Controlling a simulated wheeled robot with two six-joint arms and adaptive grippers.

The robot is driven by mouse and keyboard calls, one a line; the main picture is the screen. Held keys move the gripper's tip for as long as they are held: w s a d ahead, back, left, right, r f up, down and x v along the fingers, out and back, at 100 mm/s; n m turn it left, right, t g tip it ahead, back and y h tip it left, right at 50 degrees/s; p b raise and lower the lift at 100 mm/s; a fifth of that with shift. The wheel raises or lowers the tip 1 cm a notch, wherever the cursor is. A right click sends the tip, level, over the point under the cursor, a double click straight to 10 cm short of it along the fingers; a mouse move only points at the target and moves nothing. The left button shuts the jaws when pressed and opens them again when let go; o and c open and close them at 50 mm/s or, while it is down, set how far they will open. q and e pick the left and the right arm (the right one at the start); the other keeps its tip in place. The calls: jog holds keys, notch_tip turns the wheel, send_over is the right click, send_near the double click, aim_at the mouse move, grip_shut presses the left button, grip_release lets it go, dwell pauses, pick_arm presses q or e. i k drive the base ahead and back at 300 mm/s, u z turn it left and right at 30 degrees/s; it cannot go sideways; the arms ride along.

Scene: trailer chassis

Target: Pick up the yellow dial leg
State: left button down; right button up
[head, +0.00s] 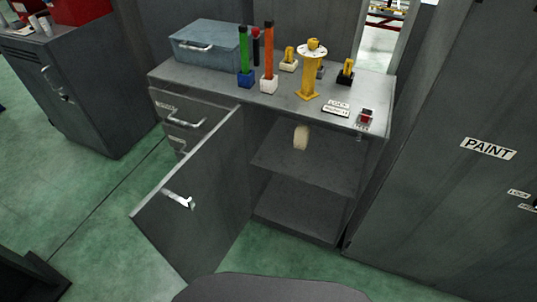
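The yellow dial leg (309,78) stands upright on the grey cabinet top (290,98), near its front edge and right of centre. It is a yellow post with a wider foot and a round, pale disc on top. The disc partly hides a small item behind it. Neither of my grippers is in view.
Green and orange upright tools (268,50) stand left of the leg. Small yellow-topped pieces (347,72) stand nearby; a red-buttoned box (365,117) sits right. A blue-grey toolbox (208,44) is back left. The cabinet door (190,205) hangs open in front.

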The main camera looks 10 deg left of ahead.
aim_at(307, 92)
jog(key=z, duration=0.4)
jog(key=i, duration=0.85)
jog(key=u, duration=0.25)
